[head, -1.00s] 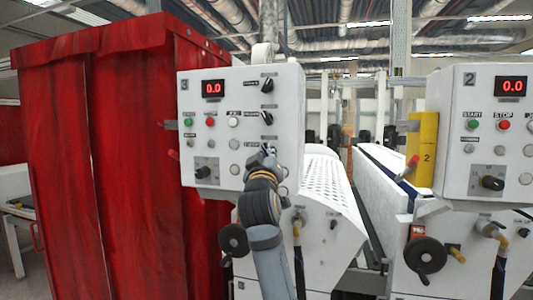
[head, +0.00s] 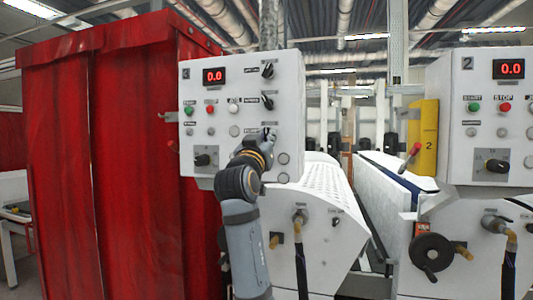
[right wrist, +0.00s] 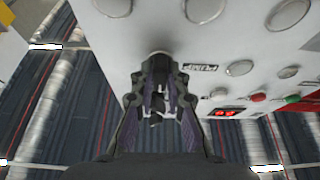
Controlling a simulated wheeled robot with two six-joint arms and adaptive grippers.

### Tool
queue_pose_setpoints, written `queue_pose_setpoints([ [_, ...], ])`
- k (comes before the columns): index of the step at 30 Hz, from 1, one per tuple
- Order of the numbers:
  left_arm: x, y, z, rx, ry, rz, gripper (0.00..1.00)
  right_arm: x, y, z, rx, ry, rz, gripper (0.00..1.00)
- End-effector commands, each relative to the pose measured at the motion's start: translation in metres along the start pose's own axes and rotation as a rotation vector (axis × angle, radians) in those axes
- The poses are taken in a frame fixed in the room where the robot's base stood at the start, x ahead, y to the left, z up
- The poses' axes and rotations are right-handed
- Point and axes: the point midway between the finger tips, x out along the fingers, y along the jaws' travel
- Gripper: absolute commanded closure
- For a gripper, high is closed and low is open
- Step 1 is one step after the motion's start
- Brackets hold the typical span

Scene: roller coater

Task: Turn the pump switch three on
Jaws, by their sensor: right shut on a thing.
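The white control panel marked 3 (head: 217,125) stands in front of the red curtain. On its right side are an upper black rotary switch (head: 267,71) and a middle one (head: 267,102). The lowest switch in that column is mostly hidden by my right gripper (head: 266,139). In the right wrist view, my right gripper (right wrist: 158,82) is shut at the panel face, around the switch beside the PUMP label (right wrist: 202,67). Its fingers hide most of the knob, so I cannot tell which way it points. My left gripper is out of view.
Panel 2 (head: 488,140) stands at the right with its own knob. A yellow plate (head: 424,137) and a red-tipped lever (head: 411,157) are left of it. A red curtain (head: 110,160) borders panel 3 on the left.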

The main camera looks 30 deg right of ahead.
Motion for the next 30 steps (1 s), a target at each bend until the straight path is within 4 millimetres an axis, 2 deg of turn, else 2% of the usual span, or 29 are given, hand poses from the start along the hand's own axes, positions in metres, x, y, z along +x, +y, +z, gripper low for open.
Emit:
queue_pose_setpoints([
  [1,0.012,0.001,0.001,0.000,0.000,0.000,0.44,-0.003,-0.001,0.004,0.040,0.002,0.015,1.00],
  [9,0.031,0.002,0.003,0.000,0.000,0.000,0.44,-0.001,-0.002,0.001,0.259,0.001,0.107,1.00],
  [18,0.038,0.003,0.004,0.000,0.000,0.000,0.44,0.000,-0.002,-0.001,0.438,0.000,0.180,1.00],
  [30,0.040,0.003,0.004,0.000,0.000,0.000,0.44,0.001,-0.003,-0.001,0.530,0.000,0.219,1.00],
])
